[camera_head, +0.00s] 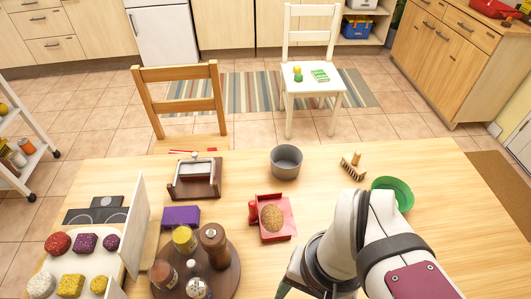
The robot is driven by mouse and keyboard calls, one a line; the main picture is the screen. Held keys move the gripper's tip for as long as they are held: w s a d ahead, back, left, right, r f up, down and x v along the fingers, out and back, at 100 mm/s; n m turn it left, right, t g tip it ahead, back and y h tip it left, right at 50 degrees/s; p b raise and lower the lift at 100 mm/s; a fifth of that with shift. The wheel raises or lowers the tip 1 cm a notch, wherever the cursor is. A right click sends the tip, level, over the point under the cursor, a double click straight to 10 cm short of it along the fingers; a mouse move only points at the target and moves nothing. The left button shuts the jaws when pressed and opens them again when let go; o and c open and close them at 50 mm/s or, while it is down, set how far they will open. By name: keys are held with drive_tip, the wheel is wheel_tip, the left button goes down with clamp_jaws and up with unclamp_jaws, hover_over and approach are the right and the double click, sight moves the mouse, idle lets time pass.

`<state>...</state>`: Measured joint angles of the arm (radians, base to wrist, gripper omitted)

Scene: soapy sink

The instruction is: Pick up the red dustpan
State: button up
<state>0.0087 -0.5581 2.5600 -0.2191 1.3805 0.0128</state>
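The red dustpan (283,236) lies on the wooden table near the middle of the camera_head view, its short red handle at the left. A brown speckled oval lump (272,217) rests in it and hides part of its floor. My arm comes in from the lower right. My gripper (285,288) is at the bottom edge, below the dustpan in the picture and apart from it. Most of its fingers are hidden by the arm or cut off by the frame, so I cannot see whether it is open.
A grey pot (286,163) stands behind the dustpan. A brush (352,168) and a green bowl (397,188) are to the right. A round brown tray (230,283) with a pepper mill (214,245) and jars is close on the left. A purple box (180,216) lies beyond it.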

idle(0.3)
drive_tip(key=shift+c, duration=1.2)
